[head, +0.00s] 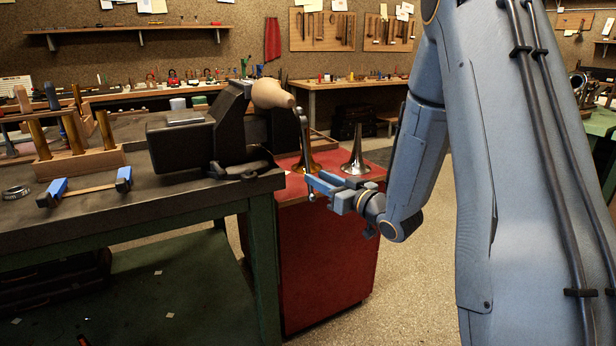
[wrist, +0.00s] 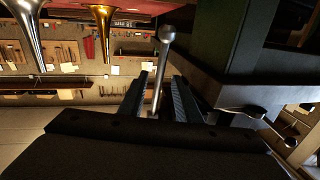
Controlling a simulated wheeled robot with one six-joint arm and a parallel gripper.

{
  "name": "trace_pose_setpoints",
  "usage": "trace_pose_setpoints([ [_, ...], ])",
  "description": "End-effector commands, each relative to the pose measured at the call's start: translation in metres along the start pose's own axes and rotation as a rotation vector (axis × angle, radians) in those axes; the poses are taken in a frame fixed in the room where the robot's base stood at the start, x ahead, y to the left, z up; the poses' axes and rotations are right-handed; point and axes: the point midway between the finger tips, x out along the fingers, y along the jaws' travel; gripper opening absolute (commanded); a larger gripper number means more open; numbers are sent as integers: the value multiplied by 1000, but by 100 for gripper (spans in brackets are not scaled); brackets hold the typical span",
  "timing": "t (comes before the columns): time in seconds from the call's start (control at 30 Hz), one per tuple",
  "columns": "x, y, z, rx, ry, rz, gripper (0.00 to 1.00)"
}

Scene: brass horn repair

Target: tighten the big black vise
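The big black vise (head: 205,140) sits on the corner of the dark workbench, its jaws near a pale wooden form (head: 271,95). Its thin steel handle bar (head: 304,140) stands nearly upright at the right, with a ball end on top. My gripper (head: 312,186) is at the bar's lower part. In the wrist view the handle bar (wrist: 160,75) runs between the two fingers of my gripper (wrist: 163,95). A gap shows between bar and right finger; the bar looks nearer the left one. The fingers look open around it, and contact cannot be told.
A red cabinet (head: 325,270) stands beside the bench, with brass and silver horn bells (head: 355,157) on top close behind my gripper. A wooden rack (head: 80,163) and a blue-ended tool (head: 88,190) lie on the bench. Open floor (head: 420,270) lies right of the cabinet.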

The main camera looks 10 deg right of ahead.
Motion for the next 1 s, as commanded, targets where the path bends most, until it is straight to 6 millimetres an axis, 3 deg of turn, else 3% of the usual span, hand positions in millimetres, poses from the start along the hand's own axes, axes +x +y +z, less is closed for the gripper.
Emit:
trace_pose_setpoints([
  [0.3,45,-1,1,0,-2,-1,30],
  [0.7,53,0,0,0,-1,1,30],
  [0.9,53,0,0,0,-2,1,0],
  [1.0,53,0,0,0,-2,1,0],
])
